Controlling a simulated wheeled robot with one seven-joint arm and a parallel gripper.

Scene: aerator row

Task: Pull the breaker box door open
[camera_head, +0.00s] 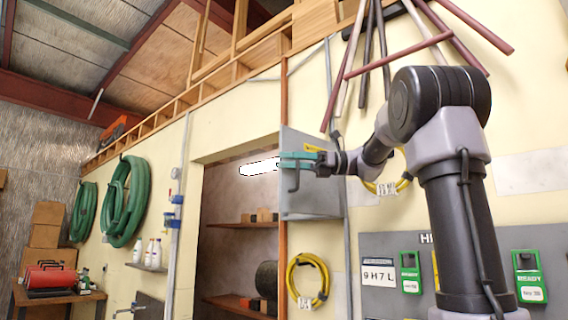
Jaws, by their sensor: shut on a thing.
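The breaker box door (312,203) is a grey panel on the cream wall, near the middle of the picture. A dark bar handle (293,181) is on its left part; its lower end shows below my fingers. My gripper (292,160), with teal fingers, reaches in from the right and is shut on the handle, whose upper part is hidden. My arm stands at the right and its wrist covers part of the door's right side. I cannot tell whether the door is ajar.
Left of the box is a recess with shelves (242,225). A yellow hose coil (308,281) hangs below the box, and another (403,184) hangs behind my arm. Long poles (344,75) hang above. Green hoses (124,202) hang on the left wall.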

